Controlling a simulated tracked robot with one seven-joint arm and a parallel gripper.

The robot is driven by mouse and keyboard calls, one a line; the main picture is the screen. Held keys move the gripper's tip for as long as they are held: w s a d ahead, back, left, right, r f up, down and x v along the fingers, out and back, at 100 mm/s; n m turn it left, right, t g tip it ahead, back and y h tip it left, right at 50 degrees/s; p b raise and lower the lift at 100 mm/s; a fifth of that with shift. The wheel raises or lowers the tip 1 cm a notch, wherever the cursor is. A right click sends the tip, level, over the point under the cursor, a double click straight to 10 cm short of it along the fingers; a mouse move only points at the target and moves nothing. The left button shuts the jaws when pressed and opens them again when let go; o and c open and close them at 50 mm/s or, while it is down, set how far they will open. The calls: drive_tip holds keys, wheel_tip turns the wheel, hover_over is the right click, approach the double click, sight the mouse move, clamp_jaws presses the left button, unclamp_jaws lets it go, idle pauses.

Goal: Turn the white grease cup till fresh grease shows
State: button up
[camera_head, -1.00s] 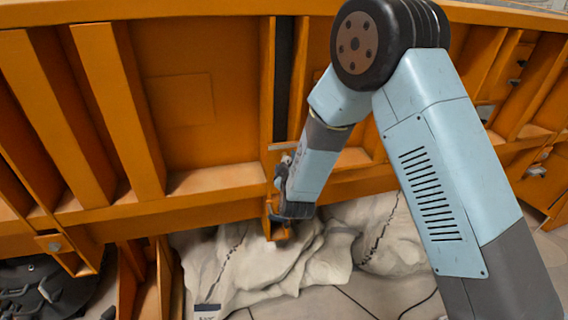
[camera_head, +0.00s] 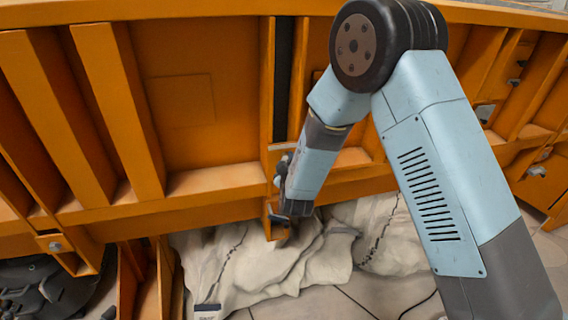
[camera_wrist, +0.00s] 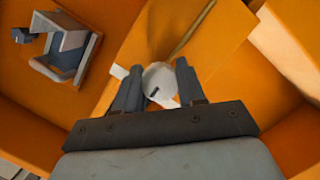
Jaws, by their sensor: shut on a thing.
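In the wrist view the white grease cup (camera_wrist: 160,82) sits between the two fingers of my gripper (camera_wrist: 158,88), which is shut on it. The cup's round face carries a small dark mark, and a pale flat strip shows on either side of it. The cup lies against an orange bracket surface (camera_wrist: 200,75). In the head view my gripper (camera_head: 281,218) is low at the orange frame, and the cup is hidden behind my arm. I cannot make out any grease.
A grey and white block-shaped fitting (camera_wrist: 68,50) is on the orange panel at upper left in the wrist view. Orange ribs and beams (camera_head: 120,110) surround the spot. Crumpled pale cloth (camera_head: 270,265) lies on the tiled floor below. Black gear (camera_head: 45,290) lies at lower left.

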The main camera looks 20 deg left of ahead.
drive_tip(key=shift+s+a, duration=0.15)
drive_tip(key=shift+a, duration=0.2)
drive_tip(key=shift+d+f, duration=0.1)
drive_tip(key=shift+d, duration=0.05)
drive_tip(key=shift+y, duration=0.3)
drive_tip(key=shift+d+m+g, duration=0.1)
drive_tip(key=shift+m+g, duration=0.4)
drive_tip(key=shift+m, duration=0.7)
drive_tip(key=m+g+y, duration=0.1)
drive_tip(key=m, duration=0.2)
drive_tip(key=shift+f+m+y, duration=0.1)
drive_tip(key=shift+m+y, duration=0.2)
drive_tip(key=shift+y, duration=0.1)
drive_tip(key=m+g+y, duration=0.1)
drive_tip(key=m, duration=0.3)
drive_tip(key=shift+y, duration=0.3)
drive_tip(key=m+y, duration=0.1)
drive_tip(key=m, duration=0.3)
drive_tip(key=shift+d+y, duration=0.1)
drive_tip(key=shift+y, duration=0.2)
